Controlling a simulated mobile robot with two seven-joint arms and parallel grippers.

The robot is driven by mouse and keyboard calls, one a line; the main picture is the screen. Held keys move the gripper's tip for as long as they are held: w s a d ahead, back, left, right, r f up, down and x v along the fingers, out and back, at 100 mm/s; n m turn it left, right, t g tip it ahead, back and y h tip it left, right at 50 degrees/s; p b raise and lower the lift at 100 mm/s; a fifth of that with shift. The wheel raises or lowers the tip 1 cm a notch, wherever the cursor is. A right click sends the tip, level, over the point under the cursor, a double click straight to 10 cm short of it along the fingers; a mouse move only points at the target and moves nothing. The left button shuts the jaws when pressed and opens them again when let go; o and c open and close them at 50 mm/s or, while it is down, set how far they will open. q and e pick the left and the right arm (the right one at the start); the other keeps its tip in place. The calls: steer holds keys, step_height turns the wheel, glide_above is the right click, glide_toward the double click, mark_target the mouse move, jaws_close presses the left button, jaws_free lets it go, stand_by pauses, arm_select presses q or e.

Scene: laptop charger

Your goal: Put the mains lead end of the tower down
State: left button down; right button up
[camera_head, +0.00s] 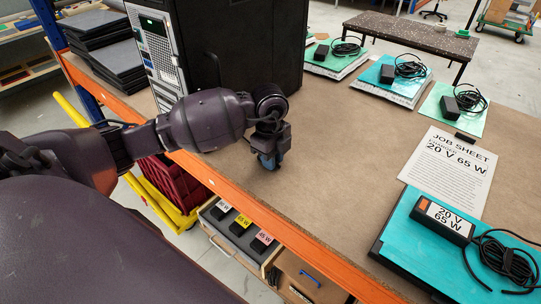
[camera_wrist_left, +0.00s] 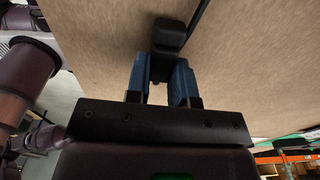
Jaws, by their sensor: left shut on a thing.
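The black mains lead end (camera_wrist_left: 170,36) is a dark block-shaped connector between the blue fingers of my left gripper (camera_wrist_left: 160,72). A thin black cable runs from it toward the top of the left wrist view. In the head view my left gripper (camera_head: 268,162) points down, low over the brown bench top, in front of the tower. The gripper mostly hides the lead end there, and I cannot tell whether it touches the bench. The black tower (camera_head: 245,45) stands upright at the back left, its port side facing left. A loop of black cable (camera_head: 215,68) shows beside it. My right gripper is out of view.
The bench (camera_head: 330,165) is bare around my left gripper, with an orange front edge (camera_head: 255,225). A job sheet (camera_head: 450,170) and a teal laptop (camera_head: 405,245) with a labelled charger (camera_head: 444,219) lie right. More laptops with chargers line the back. A labelled drawer (camera_head: 235,235) stands open below.

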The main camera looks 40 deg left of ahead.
arm_select(q)
steer(key=shift+d+r, duration=0.1)
steer(key=c, duration=1)
jaws_free()
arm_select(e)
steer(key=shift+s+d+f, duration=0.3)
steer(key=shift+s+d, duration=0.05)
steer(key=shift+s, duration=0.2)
